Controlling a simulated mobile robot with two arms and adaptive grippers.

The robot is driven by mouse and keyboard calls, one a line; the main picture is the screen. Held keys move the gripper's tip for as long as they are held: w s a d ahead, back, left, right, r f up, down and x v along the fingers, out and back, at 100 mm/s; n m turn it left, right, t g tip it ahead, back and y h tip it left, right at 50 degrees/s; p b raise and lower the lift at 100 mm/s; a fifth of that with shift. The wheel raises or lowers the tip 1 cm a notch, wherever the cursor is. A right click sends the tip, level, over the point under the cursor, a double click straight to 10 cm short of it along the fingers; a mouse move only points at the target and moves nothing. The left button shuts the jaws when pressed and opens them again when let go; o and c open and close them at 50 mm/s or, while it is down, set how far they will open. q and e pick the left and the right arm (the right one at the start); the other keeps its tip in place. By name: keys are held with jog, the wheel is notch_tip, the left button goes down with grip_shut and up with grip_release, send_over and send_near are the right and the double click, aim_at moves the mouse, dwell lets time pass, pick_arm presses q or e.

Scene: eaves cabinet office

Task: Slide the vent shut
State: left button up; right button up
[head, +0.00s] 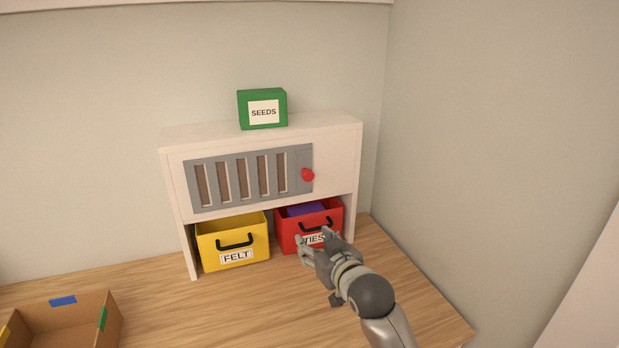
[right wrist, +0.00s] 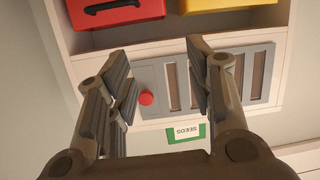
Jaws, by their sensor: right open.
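The vent (head: 248,179) is a grey slotted panel on the upper front of a white cabinet. Its slots show brown openings behind them. A round red knob (head: 307,175) sits at its right end. The vent also shows upside down in the right wrist view (right wrist: 179,79), with the red knob (right wrist: 146,98) between my fingers in the picture. My right gripper (head: 317,240) is open and empty, in front of the red bin and below the knob, apart from it. My left gripper is not in view.
A yellow FELT bin (head: 233,240) and a red TIES bin (head: 296,230) stand in the cabinet's (head: 338,150) lower opening. A green SEEDS box (head: 262,109) sits on top. An open cardboard box (head: 62,325) is at the front left. A wall stands close on the right.

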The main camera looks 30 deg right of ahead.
aim_at(309, 176)
jog(key=w+d+r+m+t+h, duration=0.1)
jog(key=w+d+r+t+h, duration=0.15)
jog(key=d+r, duration=0.45)
jog(key=shift+y, duration=0.35)
jog(key=w+p, duration=0.1)
jog(key=w, duration=0.2)
jog(key=w+r, duration=0.1)
jog(key=w, duration=0.2)
jog(key=w+r+p, duration=0.1)
jog(key=w, duration=0.2)
jog(key=shift+a+p, duration=0.15)
jog(key=shift+p, duration=0.2)
jog(key=shift+x, duration=1.1)
jog(key=shift+f, duration=0.1)
grip_shut()
